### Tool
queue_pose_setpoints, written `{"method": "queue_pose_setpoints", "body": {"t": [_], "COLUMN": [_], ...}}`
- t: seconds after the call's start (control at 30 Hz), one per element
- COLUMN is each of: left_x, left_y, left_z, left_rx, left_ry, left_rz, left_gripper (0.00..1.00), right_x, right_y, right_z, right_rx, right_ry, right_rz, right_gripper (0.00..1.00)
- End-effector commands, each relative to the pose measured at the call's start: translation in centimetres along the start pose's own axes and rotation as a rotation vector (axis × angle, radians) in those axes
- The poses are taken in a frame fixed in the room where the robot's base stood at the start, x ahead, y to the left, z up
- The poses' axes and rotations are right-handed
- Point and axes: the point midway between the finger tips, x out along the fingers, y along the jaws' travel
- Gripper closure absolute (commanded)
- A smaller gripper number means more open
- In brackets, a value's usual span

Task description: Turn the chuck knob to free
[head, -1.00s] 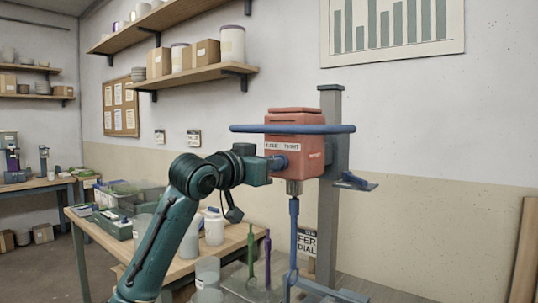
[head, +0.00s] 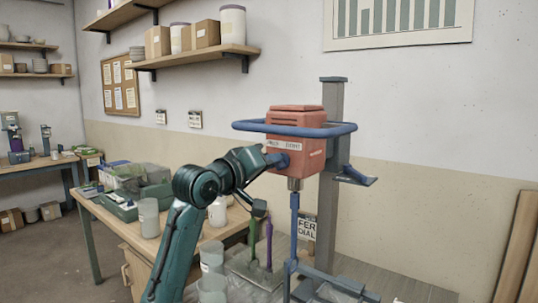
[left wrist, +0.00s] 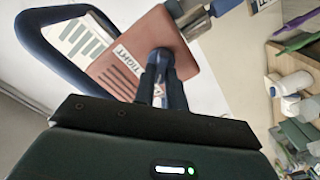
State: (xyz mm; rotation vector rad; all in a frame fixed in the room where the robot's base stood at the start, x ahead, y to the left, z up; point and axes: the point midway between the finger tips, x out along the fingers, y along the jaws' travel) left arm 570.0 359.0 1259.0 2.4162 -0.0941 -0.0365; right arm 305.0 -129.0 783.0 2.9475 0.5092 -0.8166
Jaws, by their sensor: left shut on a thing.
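The mixer has a red head (head: 306,128) on a grey column, with a blue ring handle around it. The small blue chuck knob (head: 282,160) is on the lower left of the head, below a white label strip. My left gripper (head: 274,160) reaches it from the left. In the left wrist view, my left gripper's dark fingers (left wrist: 155,82) are shut on the blue knob (left wrist: 162,60), and the word TIGHT is readable beside it. The knob's exact pointing direction is hard to tell. The metal chuck (head: 295,184) holds a blue shaft below. My right gripper is out of view.
The blue ring handle (head: 250,125) passes just above my left wrist. A wooden table (head: 112,217) with bins and jars stands to the left. Green and purple stirrers (head: 268,245) stand upright below my arm. Shelves hang on the wall above.

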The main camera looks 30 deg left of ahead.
Motion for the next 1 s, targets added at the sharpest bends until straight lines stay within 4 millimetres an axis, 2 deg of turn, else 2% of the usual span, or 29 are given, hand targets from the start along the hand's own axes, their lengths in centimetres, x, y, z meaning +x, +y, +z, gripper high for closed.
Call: {"method": "queue_pose_setpoints", "body": {"t": [0.3, 0.7, 0.73, 1.0], "left_x": [0.0, 0.0, 0.0, 0.0], "left_y": [0.0, -0.03, -0.02, -0.02], "left_z": [-0.02, 0.02, 0.01, 0.01], "left_rx": [-0.073, -0.08, -0.08, -0.078], "left_ry": [0.0, 0.0, 0.0, 0.0], "left_rz": [0.001, 0.001, 0.001, 0.001], "left_gripper": [1.0, 1.0, 0.87, 0.65], "right_x": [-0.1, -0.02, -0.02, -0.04], "right_y": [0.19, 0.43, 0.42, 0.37], "right_z": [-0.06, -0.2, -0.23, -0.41], "right_rx": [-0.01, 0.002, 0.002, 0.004], "right_ry": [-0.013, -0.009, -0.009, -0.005], "right_rz": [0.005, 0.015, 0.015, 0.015], "right_gripper": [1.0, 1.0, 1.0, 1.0]}}
